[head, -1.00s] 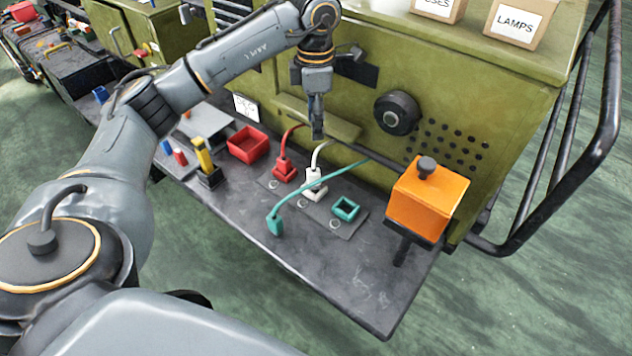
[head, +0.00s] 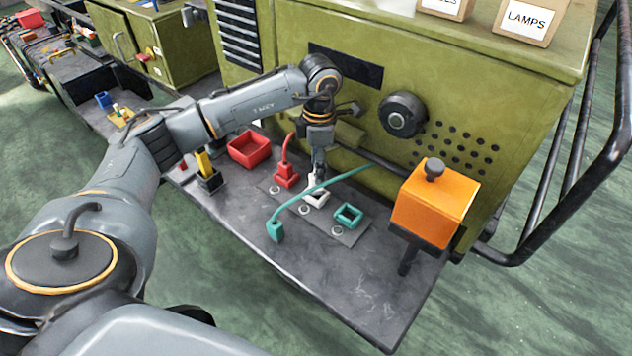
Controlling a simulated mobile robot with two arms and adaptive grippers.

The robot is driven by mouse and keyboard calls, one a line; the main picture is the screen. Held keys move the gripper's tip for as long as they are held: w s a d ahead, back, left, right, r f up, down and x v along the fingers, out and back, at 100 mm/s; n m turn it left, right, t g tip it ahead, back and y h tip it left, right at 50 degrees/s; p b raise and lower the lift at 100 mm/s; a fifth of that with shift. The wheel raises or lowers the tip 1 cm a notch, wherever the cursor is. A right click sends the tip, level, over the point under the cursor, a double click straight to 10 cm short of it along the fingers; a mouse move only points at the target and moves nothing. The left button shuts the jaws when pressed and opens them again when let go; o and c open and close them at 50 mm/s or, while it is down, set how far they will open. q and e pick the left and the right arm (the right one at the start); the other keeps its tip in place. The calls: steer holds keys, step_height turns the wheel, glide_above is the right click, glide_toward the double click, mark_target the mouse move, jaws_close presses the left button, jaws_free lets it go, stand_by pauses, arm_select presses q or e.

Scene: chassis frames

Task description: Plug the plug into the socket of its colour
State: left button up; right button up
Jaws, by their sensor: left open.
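The teal plug (head: 275,230) rests on the dark bench top, and its cable (head: 318,187) runs up and right towards the cabinet. The teal socket (head: 348,215) is open and empty on the socket strip, right of the plug. The red plug (head: 287,173) sits at the red socket behind and left. The white socket (head: 317,200) is between the two, with its white plug mostly hidden by my gripper and the teal cable. My left gripper (head: 318,172) points down, open, right at the white plug. I cannot tell whether it touches. My right gripper is out of view.
An orange box with a black knob (head: 435,203) stands at the bench's right. A red tray (head: 249,147) and a yellow-handled tool in a black holder (head: 207,170) are on the left. The green cabinet (head: 460,90) rises behind. The front right bench top is clear.

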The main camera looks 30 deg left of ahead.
arm_select(q)
steer(key=f, duration=0.1)
steer(key=f+p, duration=0.1)
steer(key=f, duration=0.2)
steer(key=shift+s+a+f+p, duration=0.15)
steer(key=shift+s+f+p, duration=0.15)
steer(key=shift+f, duration=0.5)
steer(key=shift+c, duration=0.4)
jaws_close()
